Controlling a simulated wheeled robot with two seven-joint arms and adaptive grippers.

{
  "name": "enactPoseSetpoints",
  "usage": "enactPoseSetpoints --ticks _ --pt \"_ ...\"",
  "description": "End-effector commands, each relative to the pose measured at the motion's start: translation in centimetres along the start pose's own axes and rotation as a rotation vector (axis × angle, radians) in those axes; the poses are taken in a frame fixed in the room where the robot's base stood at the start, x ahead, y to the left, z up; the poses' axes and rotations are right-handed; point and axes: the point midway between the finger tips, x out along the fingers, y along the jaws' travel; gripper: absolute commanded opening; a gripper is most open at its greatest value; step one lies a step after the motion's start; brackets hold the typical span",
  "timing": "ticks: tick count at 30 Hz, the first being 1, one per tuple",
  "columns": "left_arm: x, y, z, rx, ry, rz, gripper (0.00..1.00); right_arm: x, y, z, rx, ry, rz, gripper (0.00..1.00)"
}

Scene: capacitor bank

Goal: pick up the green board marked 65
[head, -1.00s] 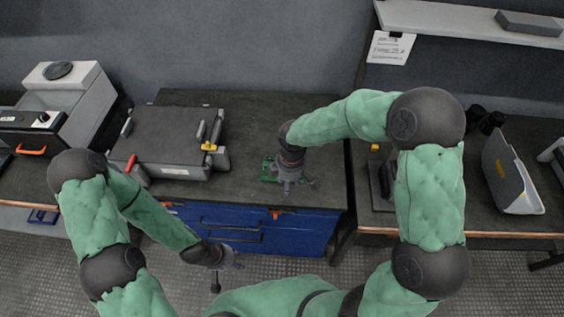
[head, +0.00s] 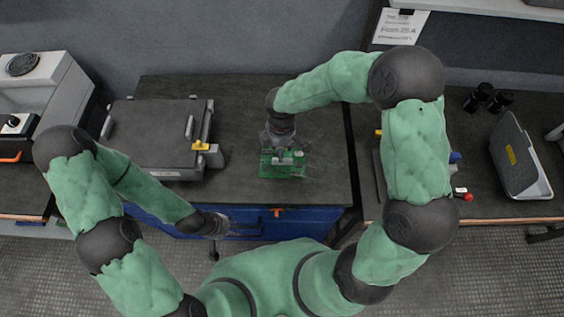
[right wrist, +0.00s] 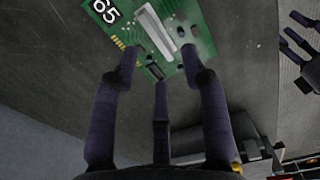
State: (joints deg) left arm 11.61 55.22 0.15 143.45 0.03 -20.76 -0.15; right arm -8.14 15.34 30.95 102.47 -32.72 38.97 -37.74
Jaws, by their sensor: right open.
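The green board (head: 297,170) lies on the dark top of the middle bench, near its front edge. In the right wrist view the green board (right wrist: 203,22) shows a black label with a white "65", a pale bar and gold edge contacts. My right gripper (head: 281,152) is over the board, its fingers pointing down at it. In the right wrist view the open fingers (right wrist: 158,62) reach across the board's near edge with nothing held between them. I cannot tell whether they touch it. My left gripper (head: 216,232) hangs low in front of the bench; its fingers are too small to read.
A dark grey case (head: 155,135) with a yellow latch stands left of the board. A blue cabinet front (head: 305,216) is below the bench top. A tilted grey panel (head: 518,160) stands on the right bench. Bench top around the board is clear.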

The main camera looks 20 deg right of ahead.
Motion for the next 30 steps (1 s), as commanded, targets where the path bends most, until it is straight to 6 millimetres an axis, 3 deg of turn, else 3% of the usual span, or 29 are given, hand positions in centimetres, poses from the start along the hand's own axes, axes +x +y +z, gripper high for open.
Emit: enactPoseSetpoints --ticks 7,15,23,24,28,30 --pt "0.7 -0.3 -0.1 0.0 0.001 0.0 0.4 1.8 0.1 0.1 0.001 0.0 -0.001 0.45" --pt "2.3 -0.8 -0.1 0.0 0.001 0.0 0.4 5.5 0.5 0.4 0.0 0.0 -0.002 0.45" --pt "2.3 -0.8 -0.1 0.0 0.001 0.0 0.4 5.8 0.6 0.4 0.001 0.001 0.001 0.45" --pt "2.3 -0.8 -0.1 0.0 0.001 0.0 0.4 5.8 0.5 0.4 0.001 0.001 0.001 0.42" --pt "2.3 -0.8 -0.1 0.0 0.001 0.0 0.4 5.8 0.5 0.4 0.001 0.001 0.001 0.06" --pt "2.3 -0.8 -0.1 0.0 0.001 0.0 0.4 5.8 0.5 0.4 0.0 0.001 0.0 0.0"
